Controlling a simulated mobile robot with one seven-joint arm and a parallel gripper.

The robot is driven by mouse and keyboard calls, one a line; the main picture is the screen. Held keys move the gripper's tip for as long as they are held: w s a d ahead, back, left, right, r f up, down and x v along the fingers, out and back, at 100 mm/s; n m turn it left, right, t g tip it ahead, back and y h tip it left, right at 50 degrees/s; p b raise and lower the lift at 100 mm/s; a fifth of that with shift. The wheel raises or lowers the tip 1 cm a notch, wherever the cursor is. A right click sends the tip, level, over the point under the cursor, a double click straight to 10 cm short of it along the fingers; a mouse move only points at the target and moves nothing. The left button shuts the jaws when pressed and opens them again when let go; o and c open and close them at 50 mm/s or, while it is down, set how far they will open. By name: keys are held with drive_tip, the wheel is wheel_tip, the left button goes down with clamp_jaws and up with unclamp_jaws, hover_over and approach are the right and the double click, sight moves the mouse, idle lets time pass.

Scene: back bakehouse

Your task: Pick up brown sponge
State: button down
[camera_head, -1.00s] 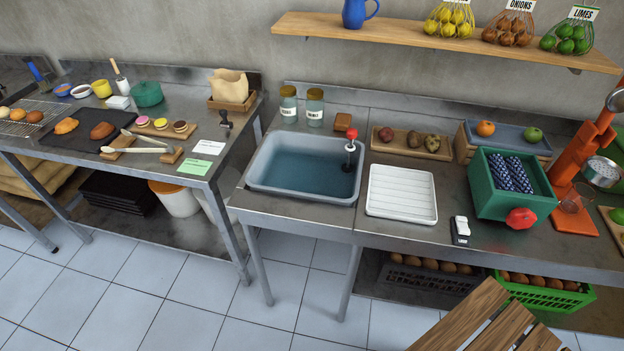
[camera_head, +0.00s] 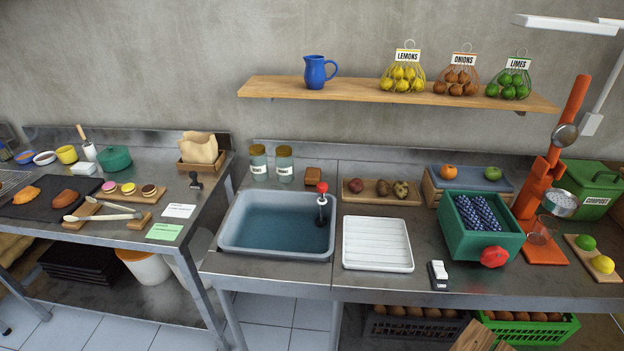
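A small brown block that looks like the brown sponge (camera_head: 313,176) sits at the back of the right metal counter, behind the blue-grey water basin (camera_head: 231,238). It lies just right of two labelled glass jars (camera_head: 285,166) and behind the red-topped tap-like item (camera_head: 322,199) in the basin. The block is small in the picture and nothing covers its front except open space over the basin rim. My gripper is not in view.
A white ribbed tray (camera_head: 378,243) lies right of the basin. A board of fruit (camera_head: 381,199) stands right of the block. A green box (camera_head: 454,240) and orange press (camera_head: 541,205) stand farther right. A wooden shelf (camera_head: 350,94) hangs above.

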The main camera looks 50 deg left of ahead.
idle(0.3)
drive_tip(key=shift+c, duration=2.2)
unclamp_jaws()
